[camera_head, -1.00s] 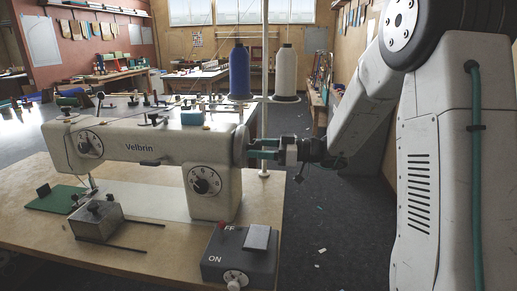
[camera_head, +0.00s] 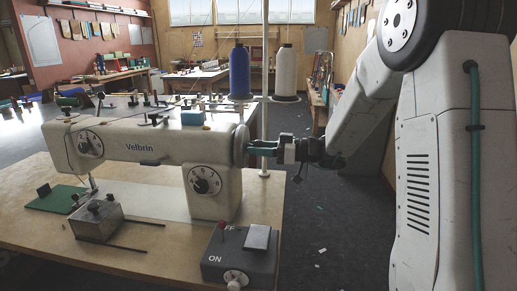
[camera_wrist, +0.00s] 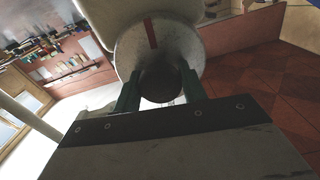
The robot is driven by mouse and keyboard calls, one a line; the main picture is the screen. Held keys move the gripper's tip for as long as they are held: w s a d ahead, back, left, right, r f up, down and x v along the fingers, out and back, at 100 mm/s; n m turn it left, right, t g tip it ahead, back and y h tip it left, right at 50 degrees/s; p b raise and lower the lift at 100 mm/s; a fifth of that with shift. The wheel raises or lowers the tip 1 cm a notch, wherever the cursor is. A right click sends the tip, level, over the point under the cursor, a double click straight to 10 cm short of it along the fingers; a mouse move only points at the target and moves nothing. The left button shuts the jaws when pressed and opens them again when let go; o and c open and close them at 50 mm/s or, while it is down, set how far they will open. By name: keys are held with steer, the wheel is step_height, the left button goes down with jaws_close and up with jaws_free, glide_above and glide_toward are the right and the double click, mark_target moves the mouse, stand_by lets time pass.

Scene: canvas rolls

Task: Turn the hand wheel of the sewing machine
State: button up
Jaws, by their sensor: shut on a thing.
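The white sewing machine (camera_head: 150,150), marked "Velbrin", stands on a wooden table. Its hand wheel (camera_head: 241,146) is at the right end of the machine. In the wrist view the hand wheel (camera_wrist: 190,38) is a pale disc with a red stripe near the top and a dark round knob (camera_wrist: 163,82) at its middle. My gripper (camera_head: 256,147) reaches in from the right. In the wrist view its green fingers (camera_wrist: 160,92) sit on both sides of the dark knob and are shut on it. Part of the knob is hidden by the fingers.
A grey control box (camera_head: 240,258) marked ON stands at the table's front right. A blue spool (camera_head: 240,74) and a white spool (camera_head: 286,73) stand behind the wheel. A metal block (camera_head: 97,221) lies at the front left. The floor right of the table is mostly clear.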

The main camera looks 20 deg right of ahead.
steer(key=m, duration=1)
steer(key=shift+m, duration=0.3)
steer(key=m, duration=0.3)
steer(key=shift+m, duration=0.3)
steer(key=m, duration=0.3)
steer(key=shift+m, duration=0.3)
steer(key=m, duration=0.3)
steer(key=shift+m, duration=0.3)
steer(key=m, duration=0.3)
steer(key=shift+m, duration=2.1)
